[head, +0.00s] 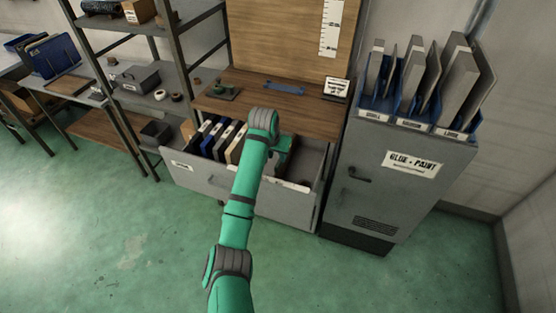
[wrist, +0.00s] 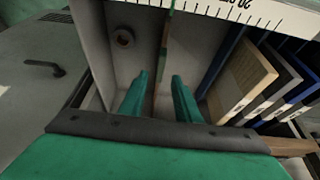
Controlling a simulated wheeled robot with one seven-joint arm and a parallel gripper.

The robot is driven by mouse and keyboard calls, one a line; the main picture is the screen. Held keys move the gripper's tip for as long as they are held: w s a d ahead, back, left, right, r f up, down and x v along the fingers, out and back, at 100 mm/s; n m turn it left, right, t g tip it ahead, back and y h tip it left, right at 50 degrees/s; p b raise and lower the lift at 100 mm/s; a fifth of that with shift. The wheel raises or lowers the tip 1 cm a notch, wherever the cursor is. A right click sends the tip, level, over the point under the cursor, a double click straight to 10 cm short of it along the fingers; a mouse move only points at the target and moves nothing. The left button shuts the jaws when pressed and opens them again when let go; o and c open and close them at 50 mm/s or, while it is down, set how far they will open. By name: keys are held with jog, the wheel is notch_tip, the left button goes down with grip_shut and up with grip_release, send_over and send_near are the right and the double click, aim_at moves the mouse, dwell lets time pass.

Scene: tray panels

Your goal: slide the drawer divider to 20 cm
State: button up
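The open grey drawer (head: 207,180) sits under the wooden bench, and my gripper (head: 283,162) reaches down into it, partly behind my arm. In the wrist view the divider (wrist: 164,50) is a thin upright panel running away from me. My gripper (wrist: 162,98) is open, with one green finger on each side of the divider and visible gaps. A white scale strip (wrist: 215,10) runs along the drawer's edge, with a 20 mark right of the divider. The divider's lower part is hidden, and the head view does not show it clearly.
Several upright books or folders (wrist: 245,80) fill the drawer on the right in the wrist view; the compartment left of the divider is empty except for a small round fitting (wrist: 124,36). A grey cabinet (head: 385,200) stands right of the drawer. The bench top (head: 300,115) overhangs behind.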

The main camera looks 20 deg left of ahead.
aim_at(278, 163)
jog(key=x, duration=0.5)
jog(key=shift+w+a+f, duration=0.1)
jog(key=shift+w+f, duration=0.05)
jog(key=shift+f, duration=0.25)
grip_shut()
